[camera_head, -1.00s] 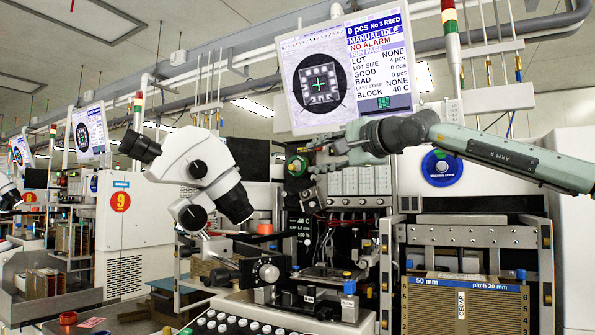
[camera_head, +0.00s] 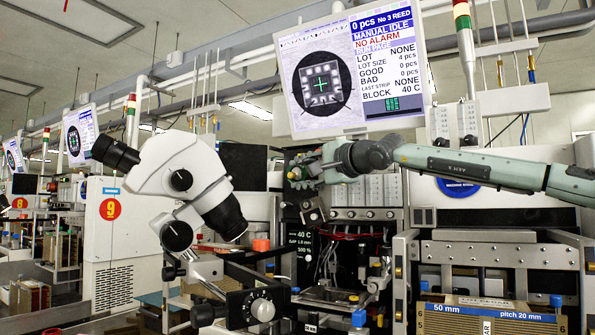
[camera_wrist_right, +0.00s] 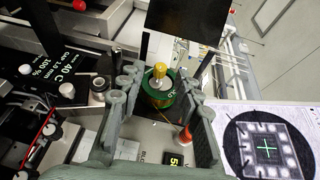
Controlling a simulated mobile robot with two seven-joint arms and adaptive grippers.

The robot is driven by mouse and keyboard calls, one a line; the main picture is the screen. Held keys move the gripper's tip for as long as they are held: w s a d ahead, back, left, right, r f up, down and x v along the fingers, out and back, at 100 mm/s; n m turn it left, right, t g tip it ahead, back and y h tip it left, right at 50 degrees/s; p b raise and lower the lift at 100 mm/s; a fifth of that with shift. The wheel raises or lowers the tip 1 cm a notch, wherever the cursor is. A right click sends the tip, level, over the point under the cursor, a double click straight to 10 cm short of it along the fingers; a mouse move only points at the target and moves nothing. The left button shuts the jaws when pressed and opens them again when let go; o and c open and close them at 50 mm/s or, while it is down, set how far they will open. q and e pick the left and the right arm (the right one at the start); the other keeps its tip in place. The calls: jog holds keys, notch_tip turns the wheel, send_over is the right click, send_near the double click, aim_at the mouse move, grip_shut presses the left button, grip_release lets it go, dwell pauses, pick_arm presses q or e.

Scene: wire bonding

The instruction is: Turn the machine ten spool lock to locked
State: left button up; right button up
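The machine's spool is a green disc (camera_wrist_right: 160,92) with a yellow knob (camera_wrist_right: 160,72) at its centre, seen in the right wrist view; I cannot read the lock's state. My right gripper (camera_wrist_right: 155,88) is open, with one finger on each side of the spool. I cannot tell whether the fingers touch it. In the head view my right gripper (camera_head: 308,172) reaches in from the right below the monitor, and its fingers partly hide the green spool. My left gripper is not in view.
A monitor (camera_head: 352,75) reading "MANUAL IDLE" hangs just above my right arm. A white microscope (camera_head: 180,175) stands to the left of the gripper. A brown magazine (camera_head: 480,318) sits in a metal frame at lower right. A red-tipped part (camera_wrist_right: 186,134) lies near the right finger.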

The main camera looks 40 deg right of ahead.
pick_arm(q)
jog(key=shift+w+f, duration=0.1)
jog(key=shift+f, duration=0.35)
pick_arm(e)
jog(key=shift+w, duration=0.7)
jog(key=shift+c, duration=0.4)
grip_shut()
jog(key=shift+f, duration=0.15)
jog(key=t+b, duration=0.1)
jog(key=b, duration=0.5)
jog(key=shift+d+f, duration=0.1)
jog(key=shift+f, duration=0.1)
jog(key=shift+r+m+t+h+b, duration=0.15)
jog(key=shift+m+t+h+b, duration=0.2)
jog(key=shift+b, duration=0.65)
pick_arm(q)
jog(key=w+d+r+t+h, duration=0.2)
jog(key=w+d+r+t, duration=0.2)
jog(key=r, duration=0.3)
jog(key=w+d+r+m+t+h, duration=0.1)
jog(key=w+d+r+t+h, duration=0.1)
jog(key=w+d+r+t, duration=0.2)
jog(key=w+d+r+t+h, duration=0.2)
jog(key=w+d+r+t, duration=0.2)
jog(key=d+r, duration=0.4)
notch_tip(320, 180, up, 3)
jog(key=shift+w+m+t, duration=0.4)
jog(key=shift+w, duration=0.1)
